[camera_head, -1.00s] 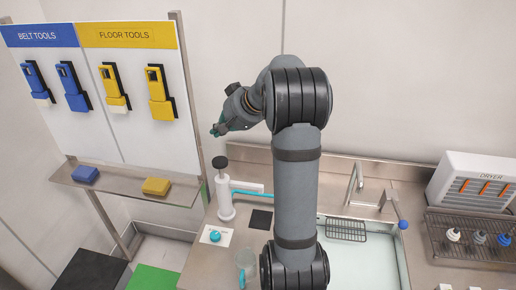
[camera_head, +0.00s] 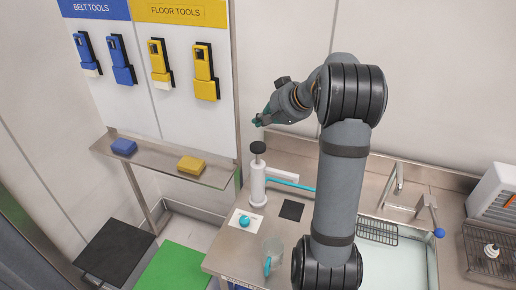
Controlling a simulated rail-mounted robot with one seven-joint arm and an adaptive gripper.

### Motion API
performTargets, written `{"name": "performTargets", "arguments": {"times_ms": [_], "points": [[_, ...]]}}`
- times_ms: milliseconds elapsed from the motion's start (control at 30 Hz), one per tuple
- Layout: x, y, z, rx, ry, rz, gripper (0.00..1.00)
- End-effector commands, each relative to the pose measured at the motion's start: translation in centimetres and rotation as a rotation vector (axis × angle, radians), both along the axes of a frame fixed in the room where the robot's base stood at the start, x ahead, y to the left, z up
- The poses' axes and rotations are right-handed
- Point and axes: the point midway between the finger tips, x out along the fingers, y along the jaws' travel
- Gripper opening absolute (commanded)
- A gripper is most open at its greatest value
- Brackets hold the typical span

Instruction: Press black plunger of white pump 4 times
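The white pump (camera_head: 258,186) stands upright on the steel counter, left of my arm. Its black plunger (camera_head: 258,148) sticks up from the top on a thin rod, with a gap between the knob and the white body. A light blue tube runs from the pump to the right. My gripper (camera_head: 259,121) is above the plunger, apart from it, at the end of my bent wrist. Its fingers are small and dark with some green, and I cannot tell if they are open or shut. No held thing shows.
A white card with a turquoise ball (camera_head: 245,220), a black square (camera_head: 291,210) and a clear cup (camera_head: 272,253) lie near the pump. The sink (camera_head: 378,256) with its tap is right of my arm. A shelf (camera_head: 150,158) with blue and yellow blocks stands left.

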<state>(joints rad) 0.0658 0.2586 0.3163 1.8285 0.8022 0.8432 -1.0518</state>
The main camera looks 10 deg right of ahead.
Motion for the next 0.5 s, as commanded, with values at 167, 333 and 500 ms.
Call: {"name": "performTargets", "arguments": {"times_ms": [167,333,500], "points": [[-0.1,0.1,-3.1,0.001,0.003,0.000,0.00],[0.0,0.0,-5.3,-0.001,0.000,0.001,0.00],[0.0,0.0,-6.0,0.000,0.000,0.000,0.00]]}}
